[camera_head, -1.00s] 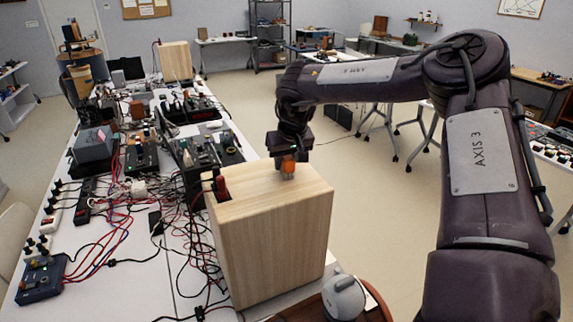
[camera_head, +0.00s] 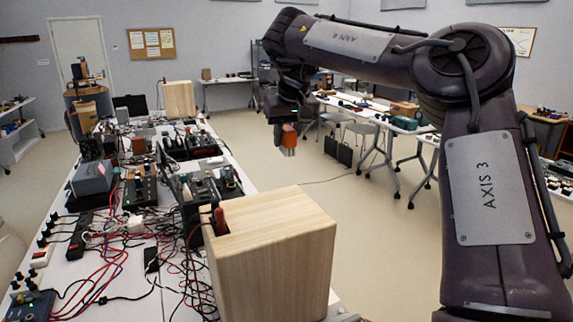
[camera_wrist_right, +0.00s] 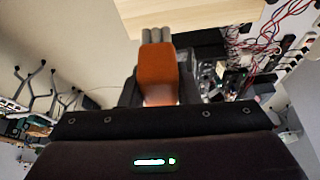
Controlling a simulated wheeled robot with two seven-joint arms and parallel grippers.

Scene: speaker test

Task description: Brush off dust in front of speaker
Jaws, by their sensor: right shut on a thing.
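The wooden speaker box (camera_head: 272,252) stands at the near right end of the cluttered table. It also shows at the top of the right wrist view (camera_wrist_right: 185,12). My right gripper (camera_head: 287,121) is shut on a small brush with an orange handle (camera_head: 289,135) and grey bristles. The brush, with its handle (camera_wrist_right: 157,72) between the jaws, points toward the speaker in the wrist view. In the head view it hangs in the air, apart from the speaker and above its top. Dust on the speaker cannot be made out. My left gripper is not in view.
The white table (camera_head: 133,262) left of the speaker is crowded with electronics, black boxes and tangled red and black wires. A second wooden box (camera_head: 179,98) stands at the far end. Open floor (camera_head: 365,230) lies right of the speaker.

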